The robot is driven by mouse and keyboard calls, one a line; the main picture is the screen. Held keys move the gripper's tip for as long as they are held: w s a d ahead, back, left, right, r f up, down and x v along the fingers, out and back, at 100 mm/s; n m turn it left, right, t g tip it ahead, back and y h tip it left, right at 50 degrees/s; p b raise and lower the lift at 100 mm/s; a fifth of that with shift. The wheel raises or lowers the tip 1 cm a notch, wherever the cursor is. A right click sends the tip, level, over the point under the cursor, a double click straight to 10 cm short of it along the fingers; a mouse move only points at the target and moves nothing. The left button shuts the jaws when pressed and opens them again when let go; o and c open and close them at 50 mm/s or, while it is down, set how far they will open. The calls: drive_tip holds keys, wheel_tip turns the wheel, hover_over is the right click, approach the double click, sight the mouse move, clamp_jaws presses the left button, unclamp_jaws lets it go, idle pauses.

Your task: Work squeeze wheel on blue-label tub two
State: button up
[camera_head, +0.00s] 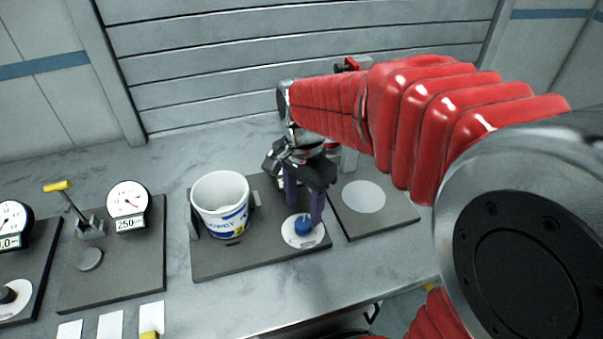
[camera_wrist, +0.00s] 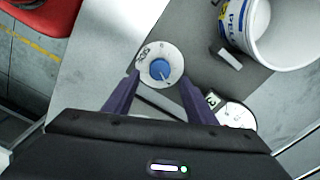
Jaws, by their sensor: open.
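A white tub (camera_head: 220,203) with a blue label stands on a dark base plate (camera_head: 206,262) in the head view, between two grey upright jaws. The tub also shows at the upper right of the wrist view (camera_wrist: 283,35). The squeeze wheel, a blue knob (camera_head: 303,225) on a white round dial, sits on the same plate to the right of the tub. The wheel (camera_wrist: 160,68) also shows in the wrist view. My gripper (camera_head: 304,215) is open, pointing down over the wheel. In the wrist view its purple fingers lie either side of and short of the knob; contact cannot be told.
Left stand plates carry gauges (camera_head: 128,199), one reading 250, and a toggle lever (camera_head: 74,205). A plate with a pale disc (camera_head: 363,197) lies to the right. White cards (camera_head: 110,324) lie at the front edge. A slatted wall closes the back.

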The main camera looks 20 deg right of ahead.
wheel_tip(320, 180, up, 8)
drive_tip(key=shift+r, duration=0.25)
idle(0.5)
drive_tip(key=n+t, duration=0.3)
drive_tip(key=n, duration=0.8)
approach(304, 224)
wheel_tip(304, 224, up, 2)
drive_tip(key=s, duration=0.3)
drive_tip(key=s+t, duration=0.1)
drive_tip(key=s+r+n, duration=0.1)
drive_tip(key=s, duration=0.1)
drive_tip(key=s+t, duration=0.1)
drive_tip(key=s, duration=0.1)
drive_tip(key=shift+s+d+r+n+t, duration=0.1)
drive_tip(key=shift+d+r+n+t, duration=0.2)
drive_tip(key=shift+r+n, duration=0.1)
drive_tip(key=shift+s, duration=0.1)
idle(1.6)
